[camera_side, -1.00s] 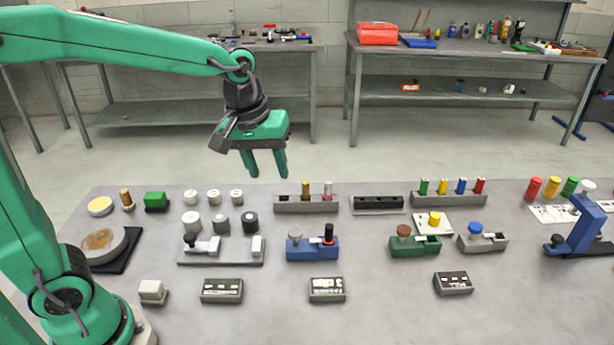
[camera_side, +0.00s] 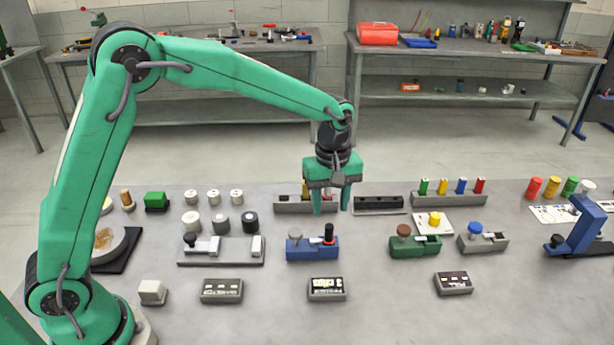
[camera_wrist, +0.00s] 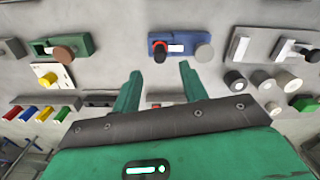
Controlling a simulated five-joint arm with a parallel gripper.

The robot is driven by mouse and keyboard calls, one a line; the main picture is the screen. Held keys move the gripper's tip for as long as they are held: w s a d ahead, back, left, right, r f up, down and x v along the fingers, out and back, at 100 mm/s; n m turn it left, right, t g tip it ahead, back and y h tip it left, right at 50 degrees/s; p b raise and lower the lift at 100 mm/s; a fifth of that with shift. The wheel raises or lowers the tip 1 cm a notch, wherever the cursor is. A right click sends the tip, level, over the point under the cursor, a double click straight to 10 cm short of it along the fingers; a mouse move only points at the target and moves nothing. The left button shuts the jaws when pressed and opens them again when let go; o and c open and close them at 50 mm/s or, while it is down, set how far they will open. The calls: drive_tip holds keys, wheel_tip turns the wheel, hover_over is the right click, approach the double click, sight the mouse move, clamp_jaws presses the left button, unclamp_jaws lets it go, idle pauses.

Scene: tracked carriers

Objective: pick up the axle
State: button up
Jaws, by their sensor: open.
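My gripper (camera_side: 331,205) is open and empty, its two green fingers pointing down. In the side view it hangs in front of a grey rack (camera_side: 288,206), covering much of it. One second ago a gold peg and a silver peg stood in that rack; now the gold peg (camera_side: 305,189) shows only in part and the silver one is hidden. I cannot tell for sure which piece is the axle. In the wrist view the fingers (camera_wrist: 158,82) frame part of the rack (camera_wrist: 168,98), beyond the blue fixture (camera_wrist: 180,46).
The blue fixture (camera_side: 300,248) with a black-and-red post stands in front of the rack. An empty dark rack (camera_side: 378,203) is to the right, then a rack of coloured pegs (camera_side: 450,199). White and dark cylinders (camera_side: 221,223) stand left. The table's front middle is clear around the small panels.

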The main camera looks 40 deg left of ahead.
sight(329, 226)
drive_tip(key=shift+f, duration=1.3)
drive_tip(key=shift+f, duration=2.6)
clamp_jaws()
